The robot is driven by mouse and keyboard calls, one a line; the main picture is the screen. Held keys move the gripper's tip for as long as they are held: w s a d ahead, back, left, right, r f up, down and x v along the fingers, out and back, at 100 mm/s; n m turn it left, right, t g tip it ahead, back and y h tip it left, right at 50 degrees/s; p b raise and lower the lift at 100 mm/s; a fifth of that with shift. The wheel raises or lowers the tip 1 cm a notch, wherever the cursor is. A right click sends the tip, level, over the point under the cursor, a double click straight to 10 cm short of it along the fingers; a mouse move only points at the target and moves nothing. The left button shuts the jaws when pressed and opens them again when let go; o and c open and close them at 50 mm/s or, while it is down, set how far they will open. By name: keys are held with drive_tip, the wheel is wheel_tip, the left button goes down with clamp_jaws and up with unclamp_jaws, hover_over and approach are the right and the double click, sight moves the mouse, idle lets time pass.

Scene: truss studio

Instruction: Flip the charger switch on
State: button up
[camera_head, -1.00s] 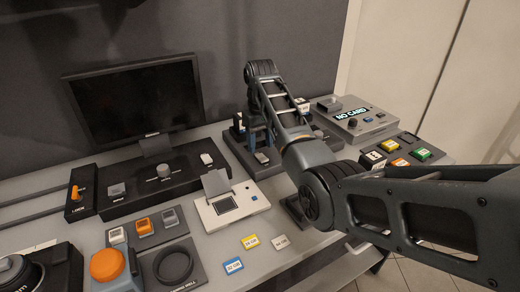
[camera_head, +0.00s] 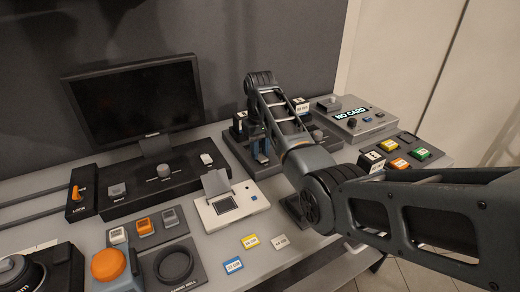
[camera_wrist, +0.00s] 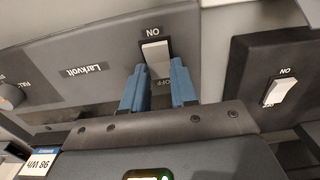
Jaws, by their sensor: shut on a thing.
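The charger is a dark grey unit marked Larkvolt (camera_wrist: 60,75) in the wrist view. Its pale rocker switch (camera_wrist: 156,54) stands between ON and OFF labels. My gripper (camera_wrist: 158,80) has its two blue fingers on either side of the rocker's near end, by the OFF label, and is shut on it. I cannot tell which way the rocker is tipped. In the head view my gripper (camera_head: 261,150) is down at the charger (camera_head: 236,160), and my arm hides much of the charger and the switch.
In the wrist view a dark box with another ON/OFF switch (camera_wrist: 281,92) stands at the right. A 98 Wh battery (camera_wrist: 38,162) is at lower left.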

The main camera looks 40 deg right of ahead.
sight(264, 160)
clamp_jaws()
drive_tip(key=shift+s+a+t+h, duration=0.1)
drive_tip(key=shift+s+t+h, duration=0.1)
drive_tip(key=shift+t, duration=0.5)
drive_tip(key=shift+s+t+h, duration=0.15)
drive_tip(key=shift+t+h, duration=0.05)
drive_tip(key=shift+t, duration=0.5)
drive_tip(key=shift+r, duration=0.1)
drive_tip(key=o, duration=0.8)
unclamp_jaws()
drive_tip(key=b+v, duration=0.1)
drive_tip(key=v, duration=0.6)
drive_tip(key=shift+s+r, duration=0.1)
drive_tip(key=shift+r, duration=0.25)
